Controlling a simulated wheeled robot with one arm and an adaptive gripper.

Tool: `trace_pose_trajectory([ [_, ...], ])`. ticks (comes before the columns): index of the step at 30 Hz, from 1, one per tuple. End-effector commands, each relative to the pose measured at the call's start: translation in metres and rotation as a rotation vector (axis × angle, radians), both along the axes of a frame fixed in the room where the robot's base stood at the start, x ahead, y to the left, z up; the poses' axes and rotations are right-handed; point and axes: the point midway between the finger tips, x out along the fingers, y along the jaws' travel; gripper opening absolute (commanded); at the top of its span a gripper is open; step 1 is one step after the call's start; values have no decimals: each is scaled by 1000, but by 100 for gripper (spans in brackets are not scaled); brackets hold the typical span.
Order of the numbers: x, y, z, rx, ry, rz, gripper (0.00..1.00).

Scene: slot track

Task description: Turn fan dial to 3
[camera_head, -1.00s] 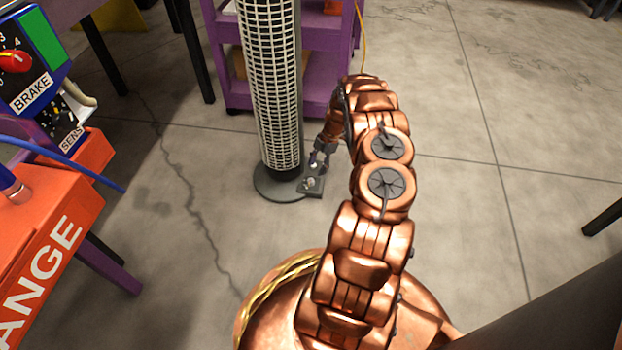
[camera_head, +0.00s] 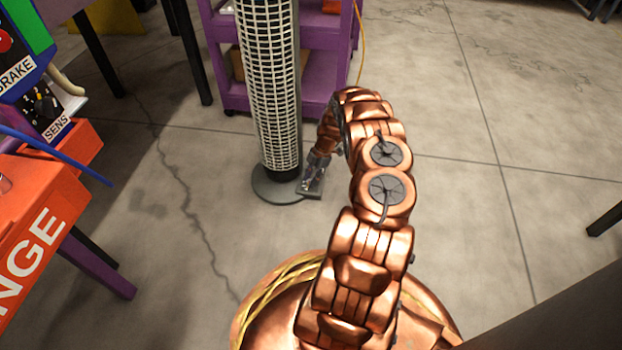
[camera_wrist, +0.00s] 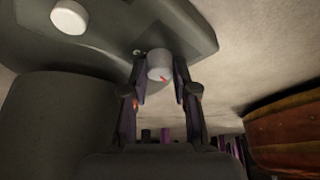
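The fan (camera_head: 268,90) is a tall light-meshed tower on a round grey base (camera_head: 275,190). In the wrist view the fan dial (camera_wrist: 158,64) is a small pale knob with a red pointer, on the dark grey base extension (camera_wrist: 110,40). A second white round knob (camera_wrist: 70,17) sits farther left on the same base. My gripper (camera_wrist: 160,72) is open, with one dark finger on each side of the dial. A small gap seems to show at each side; contact is hard to tell. In the head view my gripper (camera_head: 312,182) is low at the base's right side and hides the dial.
A purple cart (camera_head: 320,90) stands behind the fan, with a yellow cable (camera_head: 359,40) beside it. An orange box (camera_head: 40,230) and a control panel (camera_head: 40,105) with a blue cable are at the left. The floor to the right is open.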

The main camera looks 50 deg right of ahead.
Motion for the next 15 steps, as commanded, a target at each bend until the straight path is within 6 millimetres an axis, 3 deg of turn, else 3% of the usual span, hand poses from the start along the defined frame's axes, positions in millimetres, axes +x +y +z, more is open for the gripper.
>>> trace_pose_trajectory([
  [7, 0, 0, 0, 0, 0, 0, 0],
  [15, 0, 0, 1, 1, -1, -7, 0],
])
